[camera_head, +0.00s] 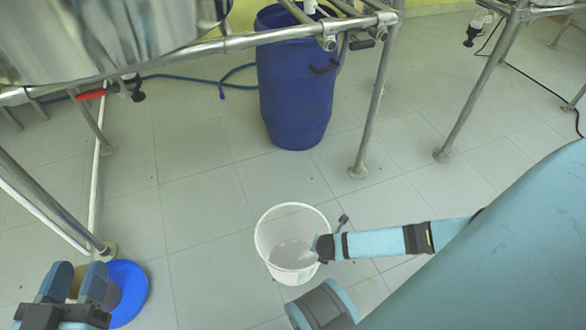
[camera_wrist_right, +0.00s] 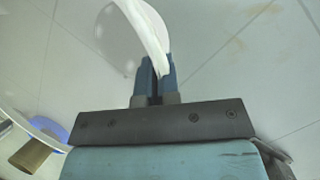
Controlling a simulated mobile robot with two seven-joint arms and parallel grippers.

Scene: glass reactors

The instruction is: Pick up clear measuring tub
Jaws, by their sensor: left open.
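A white bucket (camera_head: 264,246) stands upright on the tiled floor in the head view. In the right wrist view the tub (camera_wrist_right: 118,45) is a see-through round shape with a white strip along one side. The right gripper's fingers (camera_wrist_right: 158,78) are close together on the lower end of that strip. My left gripper (camera_head: 82,284) is open and empty at the lower left, away from the tub.
A round blue object (camera_head: 130,293) lies on the floor partly behind my left gripper. A large blue drum (camera_head: 295,90) stands at the back. Metal frame legs (camera_head: 374,110) stand left and right, and a blue hose (camera_head: 190,78) lies behind.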

